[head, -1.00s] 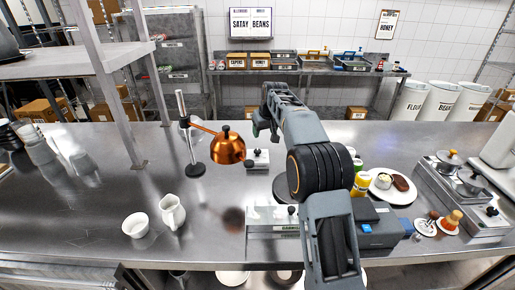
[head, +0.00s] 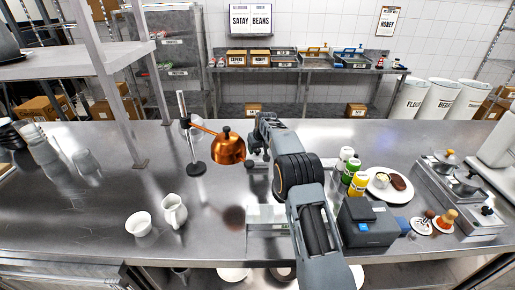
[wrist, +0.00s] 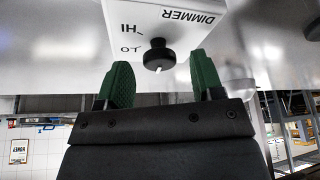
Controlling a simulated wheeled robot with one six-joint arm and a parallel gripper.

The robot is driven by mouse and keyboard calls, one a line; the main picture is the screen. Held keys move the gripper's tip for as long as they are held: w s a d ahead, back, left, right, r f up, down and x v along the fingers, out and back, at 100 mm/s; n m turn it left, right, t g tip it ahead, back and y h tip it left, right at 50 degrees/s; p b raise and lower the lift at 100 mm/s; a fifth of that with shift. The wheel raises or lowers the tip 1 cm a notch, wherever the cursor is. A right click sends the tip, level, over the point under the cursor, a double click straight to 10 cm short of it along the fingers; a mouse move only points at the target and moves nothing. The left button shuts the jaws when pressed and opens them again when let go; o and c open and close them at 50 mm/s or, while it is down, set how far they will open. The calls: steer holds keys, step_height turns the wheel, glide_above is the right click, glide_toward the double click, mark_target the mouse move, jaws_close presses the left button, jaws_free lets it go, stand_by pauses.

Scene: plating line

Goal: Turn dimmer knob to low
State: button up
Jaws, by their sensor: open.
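The white dimmer box (wrist: 165,25) shows in the wrist view, with "DIMMER", "HI" and "LO" lettering seen upside down. Its round black knob (wrist: 158,55) has a white pointer mark on the side facing my gripper; the HI and LO labels lie to the knob's left in the picture. My gripper (wrist: 163,82) is open, with its two green fingertips apart on either side of the knob's line. The knob appears just beyond the tips, and I see no contact. In the head view my arm mostly hides the box and the gripper.
A copper heat lamp (head: 228,149) on a stand is left of my arm. A white bowl (head: 138,224) and a pitcher (head: 174,211) stand at front left. Bottles (head: 358,184), a dark printer-like device (head: 368,222) and a food plate (head: 390,184) are at right.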

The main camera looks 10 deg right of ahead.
steer(key=shift+w+f, duration=0.15)
steer(key=shift+f, duration=0.2)
steer(key=shift+a, duration=0.1)
steer(key=c, duration=0.9)
steer(key=m+h, duration=0.2)
steer(key=m, duration=0.3)
steer(key=shift+a, duration=0.1)
steer(key=m+p, duration=0.1)
steer(key=m, duration=0.1)
steer(key=m+h, duration=0.1)
steer(key=m, duration=0.2)
steer(key=shift+w+a+r+g+h+p, duration=0.1)
steer(key=shift+g+h+p, duration=0.2)
steer(key=shift+g+p, duration=0.1)
